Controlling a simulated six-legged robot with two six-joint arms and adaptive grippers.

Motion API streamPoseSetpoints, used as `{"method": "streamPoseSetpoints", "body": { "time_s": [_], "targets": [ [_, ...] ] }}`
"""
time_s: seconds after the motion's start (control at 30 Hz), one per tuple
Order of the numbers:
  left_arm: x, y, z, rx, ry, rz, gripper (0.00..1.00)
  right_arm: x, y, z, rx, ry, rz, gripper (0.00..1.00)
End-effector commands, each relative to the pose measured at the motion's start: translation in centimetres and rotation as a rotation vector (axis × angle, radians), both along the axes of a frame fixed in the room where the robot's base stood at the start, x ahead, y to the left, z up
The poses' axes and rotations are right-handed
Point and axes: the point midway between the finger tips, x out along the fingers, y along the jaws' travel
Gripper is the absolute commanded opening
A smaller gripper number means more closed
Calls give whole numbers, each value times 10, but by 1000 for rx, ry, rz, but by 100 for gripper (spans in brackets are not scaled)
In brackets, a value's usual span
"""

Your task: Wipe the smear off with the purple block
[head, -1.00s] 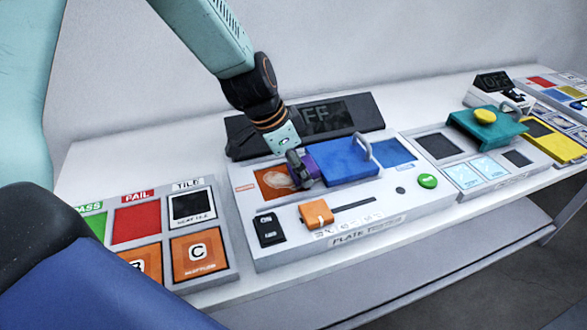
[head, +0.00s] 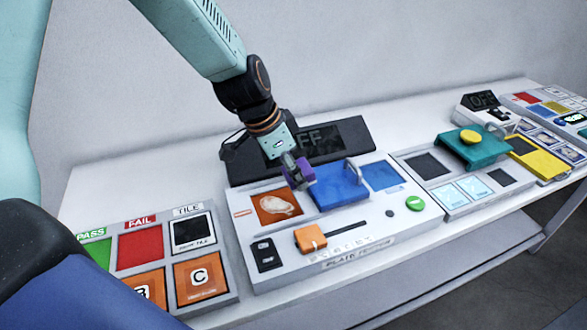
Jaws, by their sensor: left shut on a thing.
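The purple block (head: 300,174) is held in my left gripper (head: 293,170), which is shut on it. The block is over the back right edge of the orange-brown square, next to the blue lid. The smear (head: 279,205) is a pale, beige patch on the orange-brown square (head: 262,215) of the plate tester (head: 345,262). It shows clearly in front of and to the left of the block. I cannot tell whether the block touches the surface. My right gripper is not in view.
A blue lid with a grey handle (head: 338,193) stands right beside the block. A dark display (head: 335,140) stands behind. A tray of coloured squares (head: 215,278) is at left.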

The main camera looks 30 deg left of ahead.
Motion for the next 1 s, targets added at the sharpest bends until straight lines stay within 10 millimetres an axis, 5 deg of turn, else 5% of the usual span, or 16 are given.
{"method": "streamPoseSetpoints", "body": {
  "time_s": [0.27, 0.63, 1.0],
  "targets": [
    [-1, 0, 0, -1, 2, -1, 1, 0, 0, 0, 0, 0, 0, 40],
    [-1, 0, 29, 0, 1, -1, 1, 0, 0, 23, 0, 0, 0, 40],
    [-1, 0, 28, 0, 3, -1, 1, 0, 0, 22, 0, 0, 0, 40]
  ]
}}
